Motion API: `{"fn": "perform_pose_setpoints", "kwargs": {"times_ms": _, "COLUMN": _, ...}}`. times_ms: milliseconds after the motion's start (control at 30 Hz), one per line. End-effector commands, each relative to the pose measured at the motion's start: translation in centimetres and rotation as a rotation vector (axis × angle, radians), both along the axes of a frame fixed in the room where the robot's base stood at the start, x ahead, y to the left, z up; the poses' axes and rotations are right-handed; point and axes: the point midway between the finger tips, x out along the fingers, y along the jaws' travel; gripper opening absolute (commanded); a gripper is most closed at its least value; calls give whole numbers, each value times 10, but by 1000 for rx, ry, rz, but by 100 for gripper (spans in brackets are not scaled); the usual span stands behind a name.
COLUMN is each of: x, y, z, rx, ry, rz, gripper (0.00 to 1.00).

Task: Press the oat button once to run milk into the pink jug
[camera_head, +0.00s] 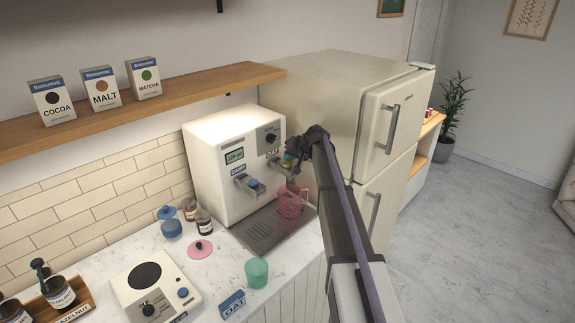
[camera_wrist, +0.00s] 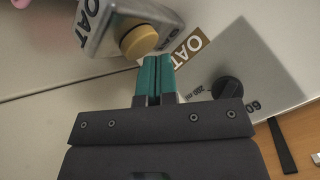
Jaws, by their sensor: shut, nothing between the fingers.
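The white milk machine (camera_head: 215,160) stands on the counter. Its right outlet is labelled OAT and has a round yellow button (camera_wrist: 138,41), clear in the wrist view at the end of a grey housing. The pink jug (camera_head: 291,203) stands on the machine's drip tray (camera_head: 262,232) below the OAT outlet. My gripper (camera_head: 288,164) is at that outlet, with its teal fingers shut together and empty. In the wrist view the fingertips (camera_wrist: 156,60) are just beside the button's edge; I cannot tell whether they touch it. My wrist partly hides the outlet in the head view.
The DAIRY outlet with its blue button (camera_head: 256,186) is left of the OAT one. A dial (camera_wrist: 227,89) is on the machine's front, right of the fingers. The fridge (camera_head: 340,110) stands close on the right. A green cup (camera_head: 256,272) is in front of the tray.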

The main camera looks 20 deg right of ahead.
Motion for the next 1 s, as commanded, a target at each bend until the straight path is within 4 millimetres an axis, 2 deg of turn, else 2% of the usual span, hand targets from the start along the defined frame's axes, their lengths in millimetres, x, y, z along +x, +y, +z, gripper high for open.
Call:
{"fn": "perform_pose_setpoints", "kwargs": {"times_ms": 700, "x": 0, "y": 0, "z": -10, "rx": 0, "ry": 0, "rz": 0, "gripper": 0}}
{"fn": "perform_pose_setpoints", "kwargs": {"times_ms": 1000, "x": 0, "y": 0, "z": -8, "rx": 0, "ry": 0, "rz": 0, "gripper": 0}}
